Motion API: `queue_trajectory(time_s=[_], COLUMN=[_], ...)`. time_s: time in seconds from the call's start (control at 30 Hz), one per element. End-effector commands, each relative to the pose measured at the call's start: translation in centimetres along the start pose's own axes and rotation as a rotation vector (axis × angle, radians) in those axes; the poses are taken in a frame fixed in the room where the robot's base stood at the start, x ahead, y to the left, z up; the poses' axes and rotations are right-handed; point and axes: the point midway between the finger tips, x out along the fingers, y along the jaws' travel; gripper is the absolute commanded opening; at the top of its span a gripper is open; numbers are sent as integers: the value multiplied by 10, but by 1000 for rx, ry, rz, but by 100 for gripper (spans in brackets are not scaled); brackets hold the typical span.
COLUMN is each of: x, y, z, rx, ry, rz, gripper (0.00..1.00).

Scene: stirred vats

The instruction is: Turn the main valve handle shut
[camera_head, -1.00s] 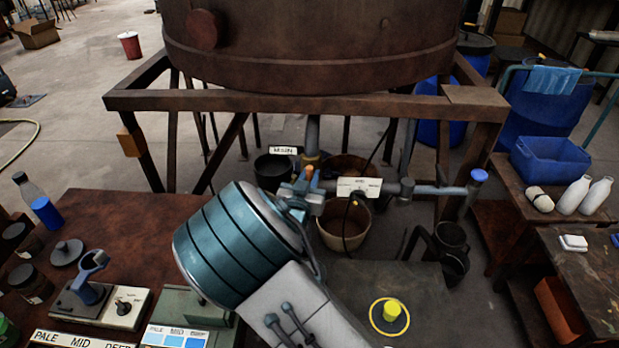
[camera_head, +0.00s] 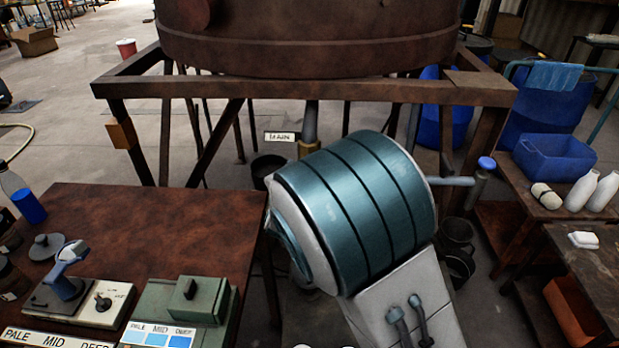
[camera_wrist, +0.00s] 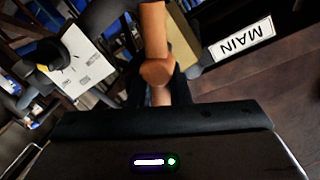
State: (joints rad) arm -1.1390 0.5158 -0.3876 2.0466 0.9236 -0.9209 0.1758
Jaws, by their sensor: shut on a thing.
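The main valve handle (camera_wrist: 155,35) is an orange-brown lever in the wrist view. It runs from the top edge down to a rounded end between my fingers. My gripper (camera_wrist: 160,95) is shut on this handle; the dark fingers are partly hidden behind the end of the lever. The MAIN sign (camera_wrist: 242,38) is upside down at the upper right there. In the head view the MAIN sign (camera_head: 281,137) hangs beside the grey drain pipe with a brass collar (camera_head: 308,148) under the vat (camera_head: 310,40). My teal wrist hides the handle and fingers there.
A brown bench (camera_head: 150,225) with small instruments stands at the left. A rusty frame beam (camera_head: 300,90) crosses above the valve. A blue basin (camera_head: 552,160) and white bottles stand on the right.

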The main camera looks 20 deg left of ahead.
Motion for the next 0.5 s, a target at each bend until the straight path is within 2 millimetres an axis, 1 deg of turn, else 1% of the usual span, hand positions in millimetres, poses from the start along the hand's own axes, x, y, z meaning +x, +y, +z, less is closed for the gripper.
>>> queue_trajectory(time_s=[0.03,0.5], x=[1,3], y=[5,13], z=[5,8], rx=[50,486], ry=[-7,-95], rz=[1,0], gripper=[0,0])
